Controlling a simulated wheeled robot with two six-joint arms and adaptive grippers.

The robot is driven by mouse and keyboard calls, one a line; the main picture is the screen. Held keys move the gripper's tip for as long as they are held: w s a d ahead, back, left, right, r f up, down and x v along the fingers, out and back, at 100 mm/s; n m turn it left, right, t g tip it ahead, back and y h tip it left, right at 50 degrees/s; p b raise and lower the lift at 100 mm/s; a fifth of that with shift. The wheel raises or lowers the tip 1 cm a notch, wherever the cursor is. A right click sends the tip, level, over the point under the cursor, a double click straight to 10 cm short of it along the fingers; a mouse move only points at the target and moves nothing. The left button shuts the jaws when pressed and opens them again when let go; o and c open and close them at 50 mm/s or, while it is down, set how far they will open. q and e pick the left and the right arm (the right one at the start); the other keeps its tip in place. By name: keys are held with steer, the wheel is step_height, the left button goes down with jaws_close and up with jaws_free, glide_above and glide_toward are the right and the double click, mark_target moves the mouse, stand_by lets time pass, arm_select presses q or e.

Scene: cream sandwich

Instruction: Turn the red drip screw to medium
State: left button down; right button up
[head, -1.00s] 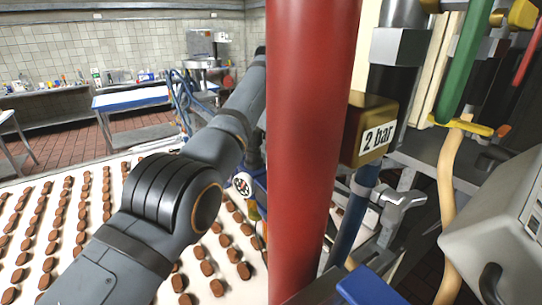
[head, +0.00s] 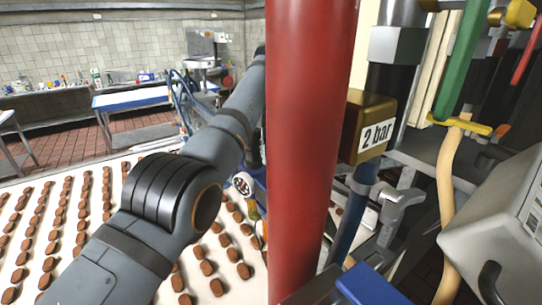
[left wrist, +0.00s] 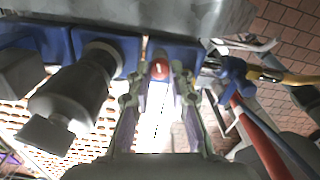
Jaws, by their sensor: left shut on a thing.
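The red drip screw (left wrist: 158,69) shows in the left wrist view as a small round red knob with a pale mark on its face. It sits at a blue block, between the fingertips of my left gripper (left wrist: 158,82). The fingers stand on both sides of the knob and are shut on it. I cannot read its setting. In the head view my left arm reaches forward, and its gripper is hidden behind a thick red pipe. My right gripper is not in view.
The thick red pipe (head: 311,140) stands close in front of the head camera. A brass block marked "2 bar" (head: 352,130) is right of it. Rows of brown pieces lie on a white belt (head: 130,178). A grey nozzle (left wrist: 70,98) is left of the fingers.

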arm_select(q)
steer(key=shift+n, duration=1.1)
steer(key=shift+r, duration=0.1)
steer(key=c, duration=1.4)
jaws_free()
steer(key=shift+c, duration=0.2)
steer(key=shift+o, duration=1.2)
steer(key=shift+w+d, duration=0.15)
